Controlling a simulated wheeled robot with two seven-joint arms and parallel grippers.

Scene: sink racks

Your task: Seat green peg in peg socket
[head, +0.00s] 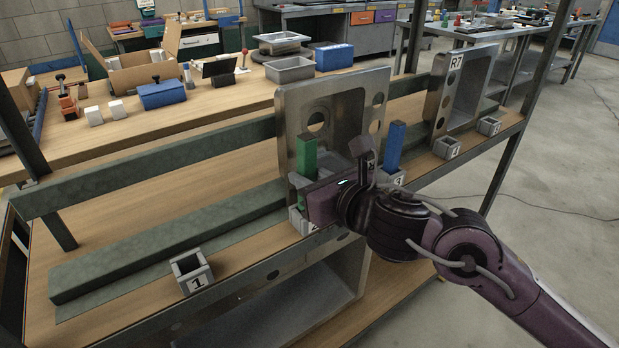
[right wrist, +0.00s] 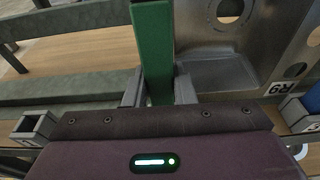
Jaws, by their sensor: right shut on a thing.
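The green peg (head: 306,152) stands upright in front of the steel sink plate. My right gripper (head: 306,190) is shut on it. In the right wrist view the green peg (right wrist: 153,45) is between the two fingers (right wrist: 158,90). A grey socket (head: 297,221) shows just below the gripper, its label mostly hidden. The gripper covers the peg's lower end, so I cannot tell whether the peg is inside this socket or above it. An empty open socket marked 1 (head: 191,273) is to the left. My left gripper is not in view.
A blue peg (head: 394,146) stands upright at a socket (head: 397,177) close to the right of my gripper. Sockets 4 (head: 447,147) and 5 (head: 489,126) are farther right. The steel sink plate (head: 345,92) rises close behind the peg. A dark green rail (head: 165,245) lies left.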

